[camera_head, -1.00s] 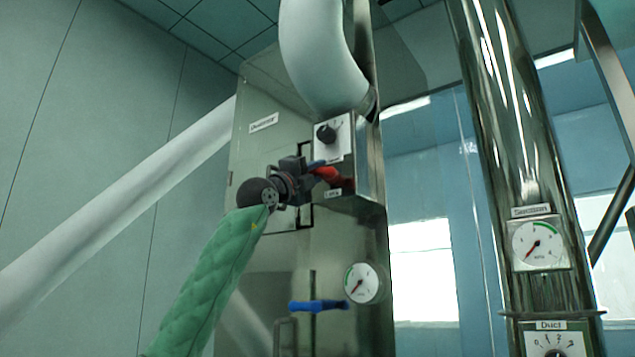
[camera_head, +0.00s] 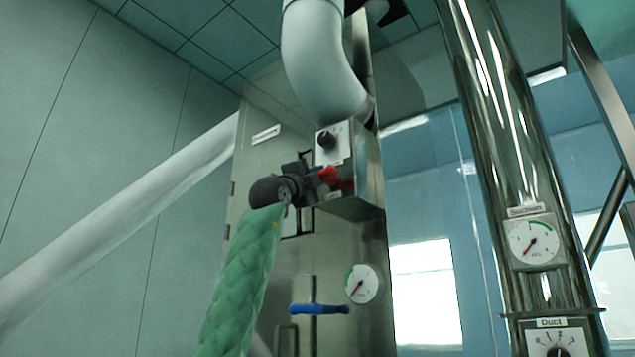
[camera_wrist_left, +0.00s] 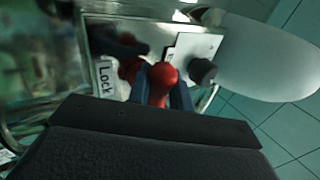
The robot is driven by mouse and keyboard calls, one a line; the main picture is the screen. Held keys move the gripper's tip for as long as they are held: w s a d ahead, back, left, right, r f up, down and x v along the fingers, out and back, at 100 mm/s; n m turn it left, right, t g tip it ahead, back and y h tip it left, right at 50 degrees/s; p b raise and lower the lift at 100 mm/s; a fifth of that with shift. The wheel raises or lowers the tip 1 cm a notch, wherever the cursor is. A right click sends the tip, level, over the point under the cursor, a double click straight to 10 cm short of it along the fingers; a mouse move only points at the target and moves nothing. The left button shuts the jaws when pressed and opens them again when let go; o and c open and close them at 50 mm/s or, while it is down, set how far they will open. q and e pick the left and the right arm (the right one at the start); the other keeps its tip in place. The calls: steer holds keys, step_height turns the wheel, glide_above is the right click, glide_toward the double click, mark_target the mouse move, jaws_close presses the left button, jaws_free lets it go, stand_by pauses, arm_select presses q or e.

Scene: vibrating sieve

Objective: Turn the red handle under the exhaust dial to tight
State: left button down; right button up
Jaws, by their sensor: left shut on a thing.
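The red handle (camera_head: 328,176) sits under a black dial (camera_head: 327,140) on a white plate, on a steel box below the white pipe. My left gripper (camera_head: 318,180) reaches it from the left and is shut on it. In the left wrist view the red handle (camera_wrist_left: 162,80) stands between the two dark fingers, with its rounded end showing. The black knob (camera_wrist_left: 202,71) is to its right and a "Lock" label (camera_wrist_left: 105,78) to its left. The gripper hides part of the handle in the head view. My right gripper is not in view.
A blue handle (camera_head: 319,309) and a round gauge (camera_head: 362,284) are lower on the steel cabinet (camera_head: 345,240). A thick white pipe (camera_head: 322,60) rises above the box. A shiny steel duct (camera_head: 500,130) with another gauge (camera_head: 533,240) stands at the right.

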arm_select(q)
steer(key=shift+f+n+t+y, duration=0.15)
steer(key=shift+n+t+y, duration=0.2)
steer(key=shift+n, duration=0.25)
steer(key=c, duration=1.3)
jaws_free()
steer(key=shift+w+a, duration=0.1)
steer(key=shift+w, duration=0.05)
steer(key=b+v, duration=0.1)
steer(key=v, duration=0.6)
steer(key=shift+s+a+f+b, duration=0.15)
steer(key=shift+s+a+b, duration=0.05)
steer(key=shift+s+b, duration=0.15)
steer(key=shift+m, duration=0.3)
